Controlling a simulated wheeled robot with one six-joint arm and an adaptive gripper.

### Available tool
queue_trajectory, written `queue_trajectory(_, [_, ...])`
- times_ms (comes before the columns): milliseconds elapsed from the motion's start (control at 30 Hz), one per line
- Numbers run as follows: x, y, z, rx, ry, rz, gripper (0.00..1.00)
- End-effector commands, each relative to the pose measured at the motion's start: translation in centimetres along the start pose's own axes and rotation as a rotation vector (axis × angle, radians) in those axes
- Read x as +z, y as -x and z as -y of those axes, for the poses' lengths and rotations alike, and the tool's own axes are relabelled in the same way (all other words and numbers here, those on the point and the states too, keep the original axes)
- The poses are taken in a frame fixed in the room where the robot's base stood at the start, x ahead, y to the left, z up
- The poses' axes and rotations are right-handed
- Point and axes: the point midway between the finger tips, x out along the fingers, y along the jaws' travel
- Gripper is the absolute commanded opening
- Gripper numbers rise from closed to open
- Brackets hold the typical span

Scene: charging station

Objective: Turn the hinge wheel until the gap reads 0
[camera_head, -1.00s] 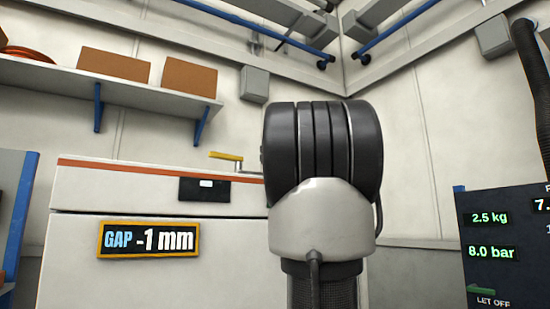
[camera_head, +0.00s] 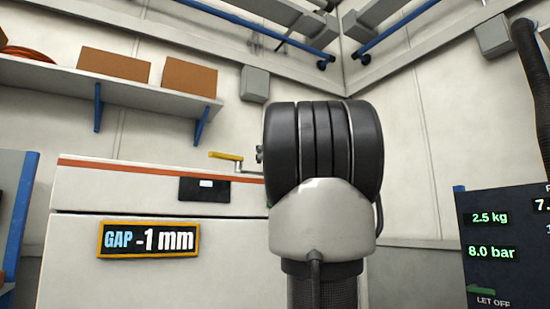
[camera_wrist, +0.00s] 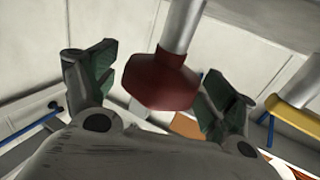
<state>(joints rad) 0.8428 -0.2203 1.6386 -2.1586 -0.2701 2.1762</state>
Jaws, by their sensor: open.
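The gap sign (camera_head: 148,240) on the white cabinet front reads -1 mm. In the wrist view, my gripper (camera_wrist: 158,92) is open, with green-padded fingers spread wide. A dark red faceted knob (camera_wrist: 160,82) on a grey metal shaft shows between the fingers, and neither finger visibly touches it. I cannot tell for sure whether this knob is the hinge wheel. A yellow handle (camera_head: 226,156) on a metal crank stands at the cabinet top in the head view. A yellow part (camera_wrist: 295,120) also shows at the right of the wrist view. My arm hides most of my gripper in the head view.
The white cabinet (camera_head: 80,270) has an orange stripe and a small black panel (camera_head: 204,190). A shelf (camera_head: 45,78) with brown boxes (camera_head: 188,77) is above left. A dark screen (camera_head: 500,250) at right reads 2.5 kg and 8.0 bar. A dark hose (camera_head: 535,85) hangs at far right.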

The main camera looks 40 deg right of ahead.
Motion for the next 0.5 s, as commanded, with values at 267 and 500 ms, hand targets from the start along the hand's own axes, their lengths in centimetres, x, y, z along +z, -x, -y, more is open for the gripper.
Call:
queue_trajectory(267, [-0.1,2.1,0.0,0.001,0.000,-0.002,0.84])
queue_trajectory(500, [-0.1,7.5,-0.1,0.003,0.002,-0.003,0.84])
